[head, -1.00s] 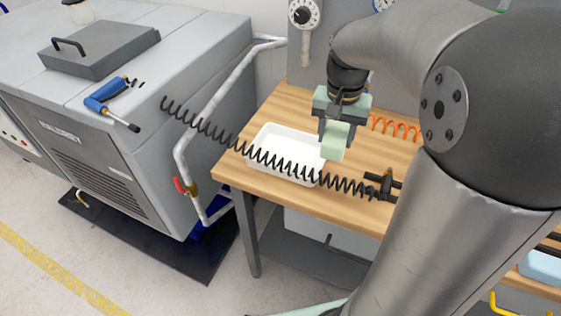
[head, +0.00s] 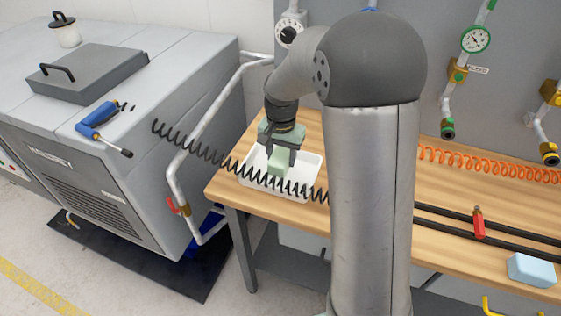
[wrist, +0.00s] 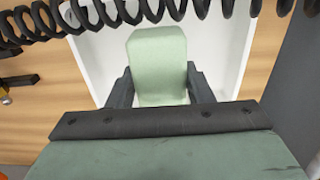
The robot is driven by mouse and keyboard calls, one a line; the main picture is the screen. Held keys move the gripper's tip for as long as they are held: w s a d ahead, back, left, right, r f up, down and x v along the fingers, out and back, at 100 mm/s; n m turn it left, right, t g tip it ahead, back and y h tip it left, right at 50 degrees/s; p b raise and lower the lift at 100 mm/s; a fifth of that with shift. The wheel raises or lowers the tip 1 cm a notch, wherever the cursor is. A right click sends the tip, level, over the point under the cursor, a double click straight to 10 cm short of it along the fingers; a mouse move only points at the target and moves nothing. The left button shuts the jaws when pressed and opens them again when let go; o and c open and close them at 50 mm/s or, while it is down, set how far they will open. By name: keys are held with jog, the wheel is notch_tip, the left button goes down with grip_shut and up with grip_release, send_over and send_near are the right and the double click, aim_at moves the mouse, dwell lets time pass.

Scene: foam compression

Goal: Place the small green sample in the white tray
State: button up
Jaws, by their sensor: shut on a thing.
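The small green sample (head: 279,164) is a pale green block held between the fingers of my gripper (head: 281,155). My gripper is shut on it, over the white tray (head: 311,175) on the left part of the wooden bench. In the wrist view the green sample (wrist: 158,62) sits between the dark fingers, with the white tray (wrist: 222,40) behind it. I cannot tell whether the sample touches the tray floor. The tray's front is partly hidden by a black coiled hose.
The black coiled hose (head: 215,155) hangs across the tray's front, close to my gripper. A blue block (head: 532,269), a red-handled tool (head: 478,222) and an orange coil (head: 490,165) are on the bench at right. A grey machine (head: 130,140) stands left.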

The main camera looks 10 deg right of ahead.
aim_at(280, 163)
jog(key=shift+w+a+f, duration=0.1)
jog(key=shift+f, duration=1.6)
jog(key=shift+f, duration=0.2)
jog(key=o, duration=0.9)
jog(key=shift+o, duration=0.2)
jog(key=shift+r, duration=0.1)
notch_tip(280, 163, up, 12)
jog(key=shift+f+b, duration=0.15)
jog(key=shift+b, duration=0.25)
jog(key=s+f+n, duration=0.1)
jog(key=s+n, duration=0.2)
jog(key=s, duration=0.9)
jog(key=s+f+n, duration=0.2)
jog(key=s+n, duration=0.2)
jog(key=s, duration=0.9)
jog(key=shift+s+a+f+t, duration=0.15)
jog(key=shift+s+f+t, duration=0.1)
jog(key=shift+s+t, duration=0.05)
